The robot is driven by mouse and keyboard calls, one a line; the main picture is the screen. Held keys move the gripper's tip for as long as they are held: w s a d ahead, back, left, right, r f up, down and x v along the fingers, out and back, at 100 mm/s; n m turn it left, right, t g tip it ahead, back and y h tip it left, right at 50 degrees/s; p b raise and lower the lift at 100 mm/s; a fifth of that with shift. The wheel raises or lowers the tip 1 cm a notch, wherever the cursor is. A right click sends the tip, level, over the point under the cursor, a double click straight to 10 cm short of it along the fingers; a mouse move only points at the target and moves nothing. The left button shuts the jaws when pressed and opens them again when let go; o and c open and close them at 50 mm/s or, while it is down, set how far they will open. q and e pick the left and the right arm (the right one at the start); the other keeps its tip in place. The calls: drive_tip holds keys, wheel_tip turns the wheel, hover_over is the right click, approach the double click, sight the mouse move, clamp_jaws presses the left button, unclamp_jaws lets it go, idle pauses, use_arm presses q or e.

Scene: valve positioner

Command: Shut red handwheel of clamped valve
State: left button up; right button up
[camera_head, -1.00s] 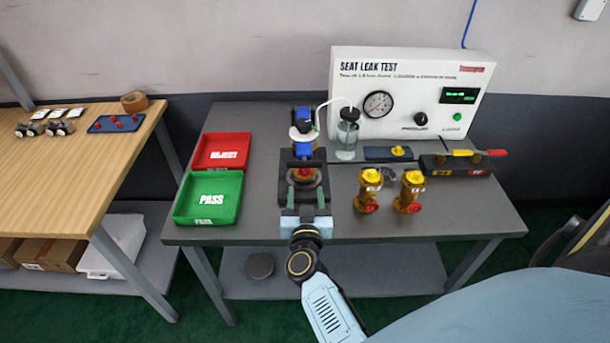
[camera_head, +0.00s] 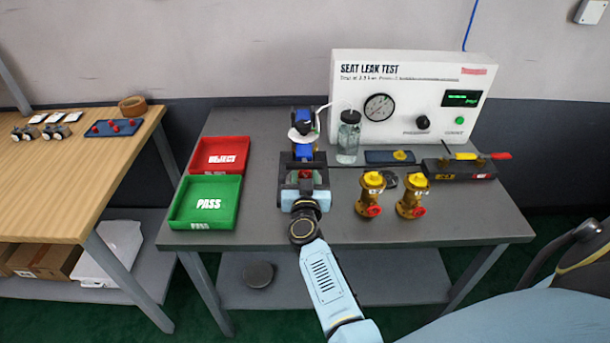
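The clamped valve stands in a dark fixture (camera_head: 284,161) at the middle of the bench, with a blue clamp part (camera_head: 304,150) above it. Its red handwheel (camera_head: 305,174) faces me and is partly hidden by my gripper. My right gripper (camera_head: 305,178) reaches in from the front, close to the handwheel. Its fingers appear spread apart, one on each side of the handwheel, and I see no clear contact. How far the handwheel is turned is too small to tell. My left gripper is not in view.
Two loose brass valves (camera_head: 370,193) (camera_head: 413,195) with red handwheels stand right of the fixture. A green PASS tray (camera_head: 236,212) and red REJECT tray (camera_head: 243,150) are to the left. A clear jar (camera_head: 348,138) and the white test panel (camera_head: 400,75) stand behind.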

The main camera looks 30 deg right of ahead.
drive_tip(key=c, duration=0.5)
drive_tip(key=shift+m, duration=0.4)
drive_tip(key=m+p, duration=0.1)
drive_tip(key=m, duration=0.5)
drive_tip(key=shift+m, duration=0.4)
drive_tip(key=m, duration=0.3)
drive_tip(key=shift+m, duration=0.3)
drive_tip(key=m+b, duration=0.1)
drive_tip(key=m, duration=0.5)
drive_tip(key=shift+f, duration=0.15)
drive_tip(key=m+b, duration=0.1)
drive_tip(key=m, duration=0.5)
drive_tip(key=shift+b, duration=0.4)
drive_tip(key=shift+m, duration=0.5)
